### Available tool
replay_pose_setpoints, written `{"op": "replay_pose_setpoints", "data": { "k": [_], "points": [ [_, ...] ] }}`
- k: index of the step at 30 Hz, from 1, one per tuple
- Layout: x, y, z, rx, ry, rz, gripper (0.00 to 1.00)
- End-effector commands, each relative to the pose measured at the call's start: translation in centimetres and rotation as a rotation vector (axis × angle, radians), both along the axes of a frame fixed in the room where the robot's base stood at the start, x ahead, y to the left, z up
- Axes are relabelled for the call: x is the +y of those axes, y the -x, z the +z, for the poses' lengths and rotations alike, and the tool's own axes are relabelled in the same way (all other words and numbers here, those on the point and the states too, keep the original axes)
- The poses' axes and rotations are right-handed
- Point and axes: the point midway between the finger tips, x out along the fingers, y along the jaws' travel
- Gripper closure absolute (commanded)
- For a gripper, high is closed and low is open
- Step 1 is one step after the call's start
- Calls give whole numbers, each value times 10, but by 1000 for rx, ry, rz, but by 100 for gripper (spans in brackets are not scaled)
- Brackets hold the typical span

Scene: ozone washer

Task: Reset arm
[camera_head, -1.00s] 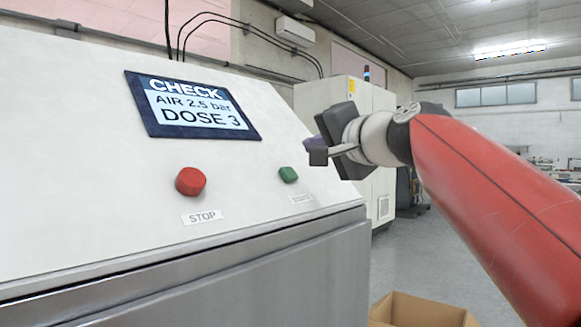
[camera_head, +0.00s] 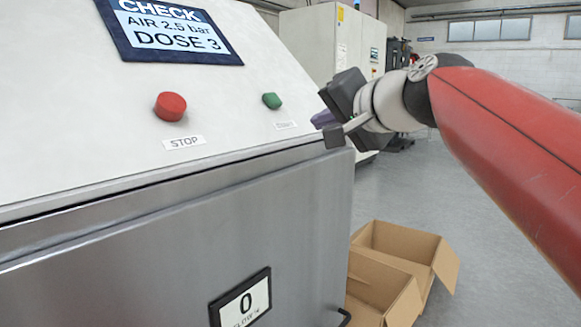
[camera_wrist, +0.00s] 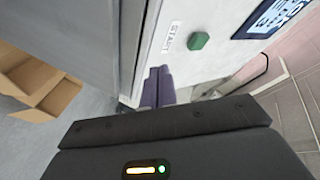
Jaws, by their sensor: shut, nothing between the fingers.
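My gripper (camera_head: 328,124) is at the right of the sloped white panel, just right of the green button in the head view. In the wrist view its purple fingers (camera_wrist: 158,86) are together with nothing between them. It appears apart from the panel and the buttons. My red arm reaches in from the right edge of the head view.
The white panel (camera_head: 60,110) carries a screen (camera_head: 170,35) reading "CHECK AIR 2.5 bar DOSE 3", a red STOP button (camera_head: 170,106) and a green START button (camera_head: 272,101). Open cardboard boxes (camera_head: 445,264) stand on the floor at right.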

Motion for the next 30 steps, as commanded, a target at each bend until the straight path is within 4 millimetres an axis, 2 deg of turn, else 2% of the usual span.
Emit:
{"op": "replay_pose_setpoints", "data": {
  "k": [1, 3, 5, 9, 12, 15, 18, 21, 24, 30],
  "points": [
    [-13, 17, -35, 45, 80, -10, 100],
    [-26, 39, -83, 105, 200, -12, 100],
    [-37, 59, -123, 156, 300, -9, 100],
    [-61, 112, -214, 277, 525, 16, 100],
    [-77, 150, -273, 360, 672, 42, 100],
    [-90, 183, -319, 430, 790, 70, 100],
    [-101, 207, -351, 482, 871, 92, 100],
    [-106, 220, -368, 511, 916, 106, 100],
    [-109, 224, -375, 522, 933, 111, 100],
    [-108, 224, -375, 522, 933, 112, 100]
  ]
}}
